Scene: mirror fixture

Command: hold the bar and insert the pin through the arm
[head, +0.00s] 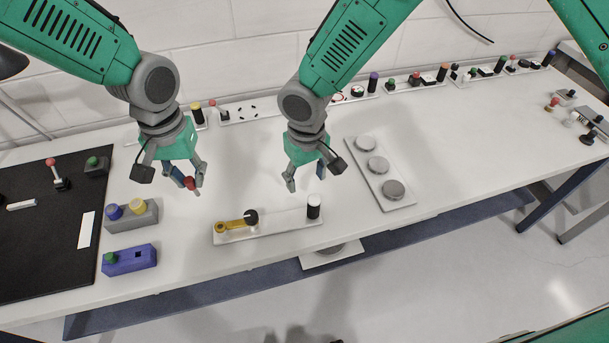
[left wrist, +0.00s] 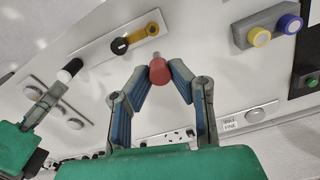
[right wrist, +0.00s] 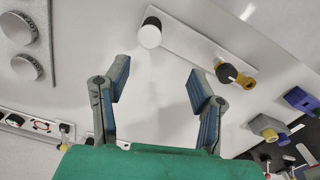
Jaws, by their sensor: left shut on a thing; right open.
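A white base plate (head: 280,223) lies on the table with a yellow arm (head: 236,225), a black knob (head: 251,217) at the arm's right end and a black post with a white top (head: 313,207) at the plate's right end. My left gripper (head: 188,181) is shut on a red-headed pin (left wrist: 159,73), whose pale metal tip points out past the fingers. It is above the table, left of and apart from the yellow arm. My right gripper (head: 306,180) is open and empty, above and behind the post; the right wrist view shows the white top (right wrist: 150,36) beyond its fingers.
A grey block with purple and yellow buttons (head: 145,219) and a blue block with a green knob (head: 130,260) stand left of the plate. A black mat (head: 50,235) lies farther left. A plate with several grey discs (head: 380,170) lies to the right. Small fixtures line the wall.

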